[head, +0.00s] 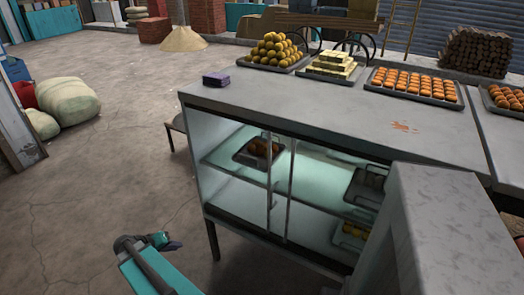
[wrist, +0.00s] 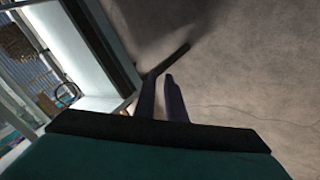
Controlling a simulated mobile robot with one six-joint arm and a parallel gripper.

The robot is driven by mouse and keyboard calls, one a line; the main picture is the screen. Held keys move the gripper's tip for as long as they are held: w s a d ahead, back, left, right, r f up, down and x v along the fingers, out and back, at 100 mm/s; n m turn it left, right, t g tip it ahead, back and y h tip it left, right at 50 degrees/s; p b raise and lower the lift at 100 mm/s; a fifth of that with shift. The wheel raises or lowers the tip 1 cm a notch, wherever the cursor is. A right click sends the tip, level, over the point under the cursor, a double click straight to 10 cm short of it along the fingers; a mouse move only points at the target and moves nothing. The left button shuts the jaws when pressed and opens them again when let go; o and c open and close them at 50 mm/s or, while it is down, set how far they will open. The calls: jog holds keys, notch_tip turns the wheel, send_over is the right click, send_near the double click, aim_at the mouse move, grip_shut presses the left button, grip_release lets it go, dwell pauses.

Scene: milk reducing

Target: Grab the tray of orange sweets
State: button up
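The dark tray (head: 411,98) stands on the metal counter top at the right. Several rows of orange sweets (head: 414,82) lie in it. My gripper (head: 178,245) is low at the left front of the counter, well away from the tray, over the floor. In the wrist view my gripper (wrist: 161,80) shows two dark fingers with a narrow gap between them and nothing held. The tray of orange sweets cannot be made out in the wrist view.
The counter (head: 300,108) also bears a tray of round yellow sweets (head: 276,49), a tray of pale blocks (head: 334,65) and a purple box (head: 215,79). Its glass case holds more trays. A grey block (head: 430,220) stands at the right front.

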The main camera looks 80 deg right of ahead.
jog(key=s+d+r+m+g+h, duration=0.1)
jog(key=s+d+r+m+h, duration=0.1)
jog(key=d+r, duration=0.55)
jog(key=s+d+r+m+h, duration=0.25)
jog(key=d+r, duration=0.35)
jog(key=d, duration=0.3)
jog(key=m+g+h, duration=0.2)
jog(key=m, duration=0.2)
send_near(240, 152)
notch_tip(240, 152, up, 3)
jog(key=w+a, duration=0.1)
jog(key=a, duration=0.2)
jog(key=shift+w+d+r, duration=0.15)
jog(key=shift+w+d, duration=0.05)
jog(key=shift+p+x, duration=0.6)
jog(key=shift+x, duration=3.7)
jog(key=shift+p+x, duration=0.5)
jog(key=shift+x, duration=0.4)
jog(key=shift+p+x, duration=0.45)
jog(key=shift+x, duration=1.2)
jog(key=shift+w, duration=0.15)
